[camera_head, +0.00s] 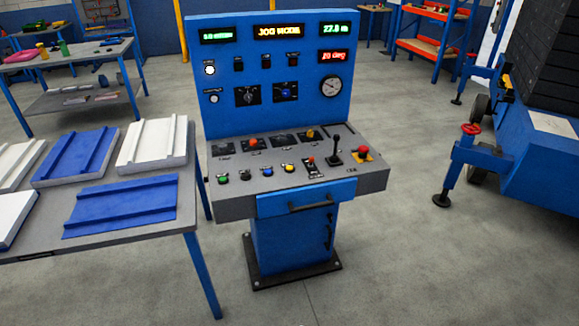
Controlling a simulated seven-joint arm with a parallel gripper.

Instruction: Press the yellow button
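The yellow button (289,167) sits on the grey sloping desk (350,183) of a blue control console (228,104). It is in the front row, right of a blue button (267,171), a black button (245,175) and a green button (223,179). To its right are a small red-tipped lever (310,162), a black joystick (334,154) and a red mushroom button on a yellow plate (363,153). The yellow button is uncovered and nothing touches it. My gripper is not in view.
A table (130,240) with blue and white panels stands close to the console's left side. A blue wheeled machine (530,165) stands at the right. The floor (400,260) in front and to the right of the console is clear.

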